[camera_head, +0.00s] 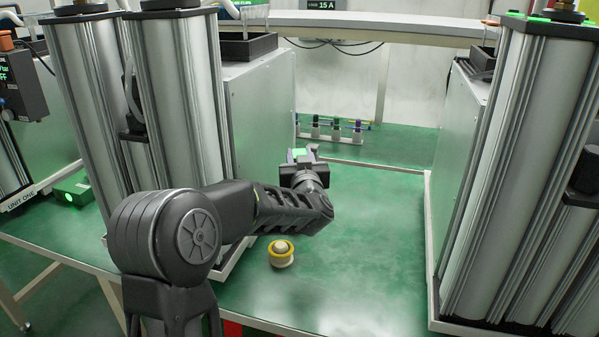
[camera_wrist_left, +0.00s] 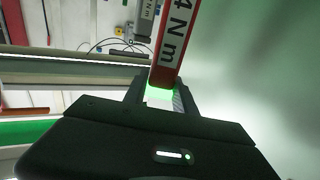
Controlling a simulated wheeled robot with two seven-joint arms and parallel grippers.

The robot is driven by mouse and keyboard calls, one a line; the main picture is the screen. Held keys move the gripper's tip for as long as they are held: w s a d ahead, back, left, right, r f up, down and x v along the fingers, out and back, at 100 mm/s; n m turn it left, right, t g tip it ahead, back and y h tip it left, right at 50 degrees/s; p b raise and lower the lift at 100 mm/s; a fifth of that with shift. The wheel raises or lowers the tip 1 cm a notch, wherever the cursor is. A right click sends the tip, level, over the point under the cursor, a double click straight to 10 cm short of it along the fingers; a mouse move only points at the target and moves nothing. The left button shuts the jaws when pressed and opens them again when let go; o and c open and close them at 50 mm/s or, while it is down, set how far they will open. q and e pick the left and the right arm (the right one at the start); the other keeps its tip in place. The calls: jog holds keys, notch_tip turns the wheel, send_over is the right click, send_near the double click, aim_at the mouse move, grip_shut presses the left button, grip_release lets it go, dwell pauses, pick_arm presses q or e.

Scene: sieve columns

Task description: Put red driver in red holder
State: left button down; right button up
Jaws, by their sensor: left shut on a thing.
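The red driver (camera_wrist_left: 165,73), a red bar with a white "4 N m" label, is between my left gripper's fingers in the left wrist view. My left gripper (camera_wrist_left: 160,98) is shut on it. In the head view my left gripper (camera_head: 302,155) is above the green bench, beside the grey cabinet; the driver cannot be made out there. A red patch (camera_head: 232,328) shows at the bottom edge of the head view. I cannot tell whether it is the red holder. My right gripper is not in view.
A rack (camera_head: 335,131) with several small coloured-top items stands at the back of the green bench. A yellow-ringed round item (camera_head: 281,255) sits below my arm. Tall metal columns (camera_head: 172,95) stand left and others (camera_head: 508,170) right. The bench's middle right is clear.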

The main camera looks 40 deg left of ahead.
pick_arm(q)
notch_tip(320, 180, down, 4)
jog(key=shift+f, duration=0.1)
jog(key=shift+b, duration=0.3)
jog(key=shift+f, duration=0.2)
jog(key=c, duration=1)
grip_release()
jog(key=shift+d+r, duration=0.1)
jog(key=shift+r, duration=0.1)
jog(key=v, duration=1.2)
